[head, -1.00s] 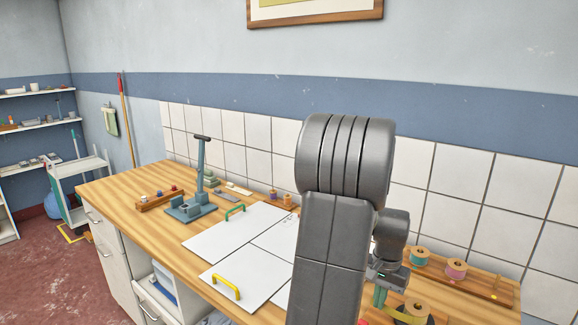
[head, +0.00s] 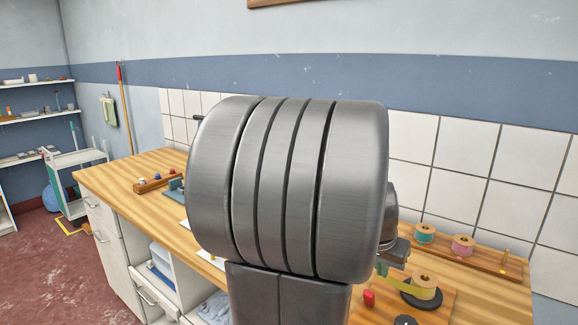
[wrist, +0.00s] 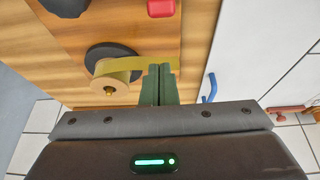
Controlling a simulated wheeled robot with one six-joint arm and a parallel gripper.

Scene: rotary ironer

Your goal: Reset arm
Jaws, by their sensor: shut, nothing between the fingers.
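My gripper (wrist: 161,70) shows in the wrist view with its two green fingers together and nothing between them. The fingertips lie over the wooden board, beside a roll of yellow tape (wrist: 121,70), whose loose strip passes by the tips; I cannot tell whether they touch. In the head view my large grey arm link fills the middle and hides most of the white panels. Only part of my wrist shows behind it at the right, near the tape roll (head: 425,280).
A rack with spools (head: 462,245) stands at the back right of the wooden bench (head: 120,175). A red block (head: 369,298) sits near the tape. In the wrist view, a blue handle (wrist: 210,88) stands on a white panel (wrist: 245,60). Open floor lies at the left.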

